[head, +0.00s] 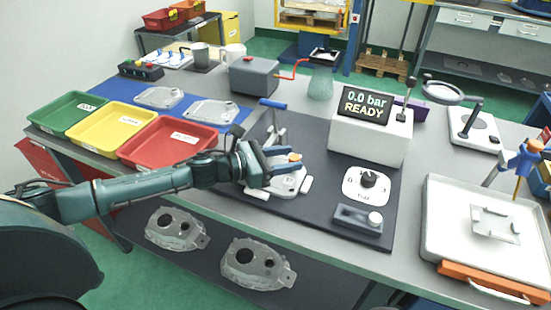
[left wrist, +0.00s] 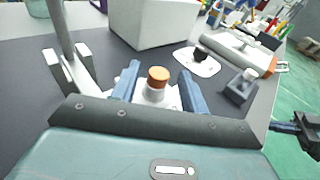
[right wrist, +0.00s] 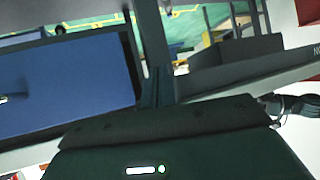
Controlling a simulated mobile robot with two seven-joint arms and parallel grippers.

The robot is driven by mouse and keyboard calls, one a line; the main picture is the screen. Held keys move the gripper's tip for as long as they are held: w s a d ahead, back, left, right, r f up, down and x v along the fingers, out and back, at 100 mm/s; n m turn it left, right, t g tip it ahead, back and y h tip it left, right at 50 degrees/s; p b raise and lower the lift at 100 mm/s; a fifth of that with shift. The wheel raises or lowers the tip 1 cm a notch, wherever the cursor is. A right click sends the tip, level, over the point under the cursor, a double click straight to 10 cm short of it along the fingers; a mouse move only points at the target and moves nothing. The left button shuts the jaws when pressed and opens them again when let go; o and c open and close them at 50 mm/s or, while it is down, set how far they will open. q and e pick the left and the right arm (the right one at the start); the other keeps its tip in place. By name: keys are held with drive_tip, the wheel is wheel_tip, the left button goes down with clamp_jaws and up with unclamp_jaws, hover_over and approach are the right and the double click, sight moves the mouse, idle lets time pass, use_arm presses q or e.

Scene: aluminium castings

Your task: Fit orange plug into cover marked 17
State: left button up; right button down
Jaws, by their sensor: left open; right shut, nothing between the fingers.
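An orange plug (head: 295,157) stands upright on a light casting (head: 287,184) in the fixture on the dark mat. In the left wrist view the orange top (left wrist: 158,72) sits on a pale round boss or stem; I cannot tell which. My left gripper (head: 291,161) is open, with its blue fingers on either side of the plug and gaps visible between. No number 17 is legible on any cover. Two pale covers (head: 160,97) (head: 212,112) lie on the blue mat. My right gripper (right wrist: 150,20) is shut and empty, away from the fixture.
A blue-handled clamp (head: 274,105) stands behind the fixture. The white gauge box (head: 369,138) reads 0.0 bar READY. A dial plate (head: 352,194) and a small grey block (head: 350,222) lie to the right. Green, yellow and red trays (head: 150,157) stand left. Two castings (head: 172,232) (head: 255,265) lie on the lower shelf.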

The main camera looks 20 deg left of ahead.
use_arm(q)
drive_tip(key=shift+s+a+f+b, duration=0.15)
drive_tip(key=shift+s+a+b, duration=0.3)
drive_tip(key=shift+a, duration=0.3)
drive_tip(key=b+v, duration=0.2)
drive_tip(key=v, duration=0.7)
drive_tip(key=shift+s, duration=0.2)
drive_tip(key=shift+v, duration=1.05)
drive_tip(key=shift+r, duration=0.25)
use_arm(e)
drive_tip(key=shift+w+a+f+m+t+y, duration=0.15)
drive_tip(key=shift+w+a+m+t+y, duration=0.15)
drive_tip(key=shift+a, duration=0.3)
drive_tip(key=shift+f, duration=0.15)
drive_tip(key=shift+s, duration=0.15)
